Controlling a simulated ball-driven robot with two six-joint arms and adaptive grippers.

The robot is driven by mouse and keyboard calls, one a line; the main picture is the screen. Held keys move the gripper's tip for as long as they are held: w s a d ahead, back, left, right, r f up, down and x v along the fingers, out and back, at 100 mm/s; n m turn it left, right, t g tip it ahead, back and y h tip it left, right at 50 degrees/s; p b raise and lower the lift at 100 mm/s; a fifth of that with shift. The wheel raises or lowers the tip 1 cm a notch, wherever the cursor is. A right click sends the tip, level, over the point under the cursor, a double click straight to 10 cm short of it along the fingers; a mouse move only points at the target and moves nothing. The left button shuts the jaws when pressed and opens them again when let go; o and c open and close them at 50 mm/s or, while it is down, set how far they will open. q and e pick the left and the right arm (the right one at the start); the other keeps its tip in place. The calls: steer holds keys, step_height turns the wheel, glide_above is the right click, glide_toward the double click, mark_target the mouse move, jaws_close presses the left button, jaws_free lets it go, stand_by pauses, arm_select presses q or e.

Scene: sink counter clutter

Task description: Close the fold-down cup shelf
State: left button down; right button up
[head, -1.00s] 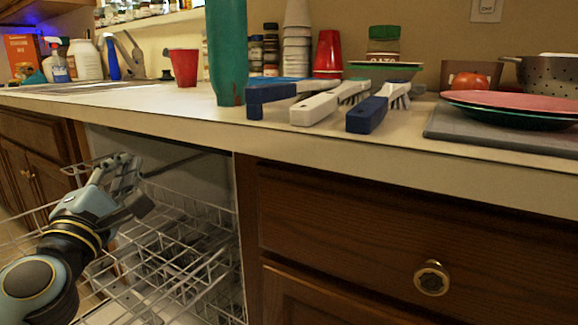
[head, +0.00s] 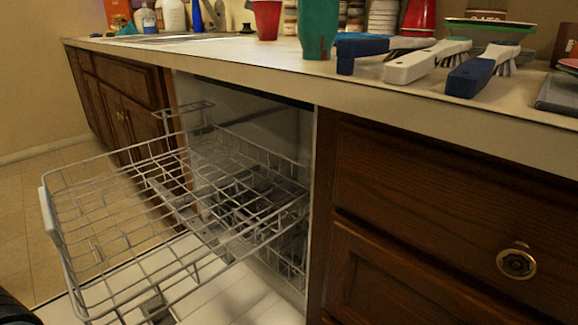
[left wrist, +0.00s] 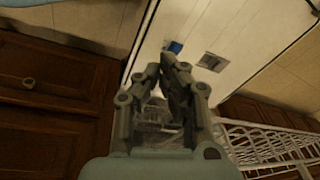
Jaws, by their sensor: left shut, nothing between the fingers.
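The cup shelf (head: 183,109) is a small grey wire flap at the back left of the pulled-out upper rack (head: 105,215), in the head view. It looks about level, standing out above the rack. My left gripper (left wrist: 174,68) shows only in the left wrist view. Its fingers are together and empty, above the open dishwasher door (left wrist: 190,30). White rack wires (left wrist: 265,145) lie to the right of it; I cannot tell the cup shelf among them. My right gripper is in neither view.
The counter edge (head: 340,85) runs above the open dishwasher. Brushes (head: 425,62), a teal cup (head: 318,30) and a red cup (head: 266,20) stand on it. Wooden drawers (head: 430,190) flank the right side. Tiled floor (head: 35,225) is free at the left.

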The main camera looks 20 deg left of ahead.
arm_select(q)
steer(key=s+a+f+g+p, duration=0.1)
steer(key=s+f+p, duration=0.35)
steer(key=f, duration=0.65)
steer(key=s+a+f+p, duration=0.25)
steer(key=s+f, duration=0.25)
steer(key=f, duration=0.6)
steer(key=s+f+p, duration=0.2)
steer(key=s+f, duration=0.2)
steer(key=s, duration=0.7)
steer(key=shift+s+d+n+g+p, duration=0.15)
steer(key=shift+s+n+g+p, duration=0.15)
steer(key=shift+p, duration=0.1)
